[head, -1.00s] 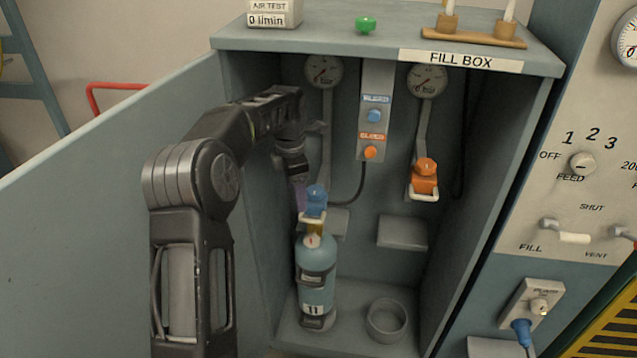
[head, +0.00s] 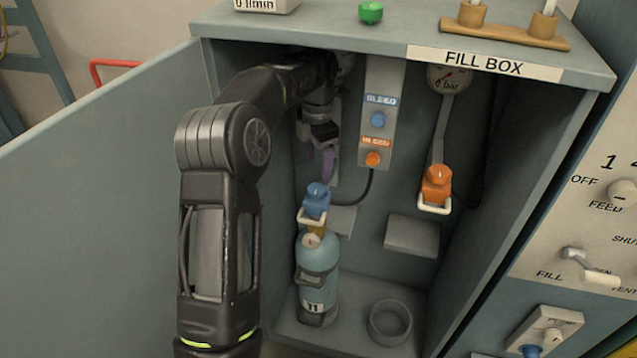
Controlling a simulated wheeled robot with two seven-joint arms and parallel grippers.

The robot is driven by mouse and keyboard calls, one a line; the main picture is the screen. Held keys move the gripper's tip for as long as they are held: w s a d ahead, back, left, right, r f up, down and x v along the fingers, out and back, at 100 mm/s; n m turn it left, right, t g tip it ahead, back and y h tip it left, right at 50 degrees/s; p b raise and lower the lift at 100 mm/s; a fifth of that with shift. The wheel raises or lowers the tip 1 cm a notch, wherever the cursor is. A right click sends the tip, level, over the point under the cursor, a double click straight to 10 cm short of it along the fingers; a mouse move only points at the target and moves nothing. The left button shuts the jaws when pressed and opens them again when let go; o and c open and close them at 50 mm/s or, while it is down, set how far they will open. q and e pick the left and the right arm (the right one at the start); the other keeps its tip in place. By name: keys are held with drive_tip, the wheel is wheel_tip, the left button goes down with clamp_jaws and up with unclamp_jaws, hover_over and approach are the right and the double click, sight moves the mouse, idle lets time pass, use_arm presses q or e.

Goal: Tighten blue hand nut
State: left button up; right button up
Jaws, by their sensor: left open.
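The blue hand nut (head: 317,192) sits on top of a blue clamp with a pale loop, at the head of a light blue cylinder (head: 316,258) marked 11. The cylinder stands upright in the left part of the fill box. My left gripper (head: 318,166) is open, with purple finger pads pointing down. In the picture it is just above the blue hand nut, and I see no contact. My left arm covers the left side of the box and the left gauge. My right gripper is not in view.
An orange hand nut (head: 437,178) hangs at the right inside the fill box. An empty ring holder (head: 389,322) is on the box floor beside the cylinder. A bleed panel (head: 377,115) with blue and orange knobs is on the back wall. The open door (head: 90,210) stands left.

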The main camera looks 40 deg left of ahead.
sight(317, 188)
use_arm(q)
wheel_tip(317, 188, down, 8)
drive_tip(key=shift+r, duration=0.2)
idle(0.3)
drive_tip(key=c, duration=1.4)
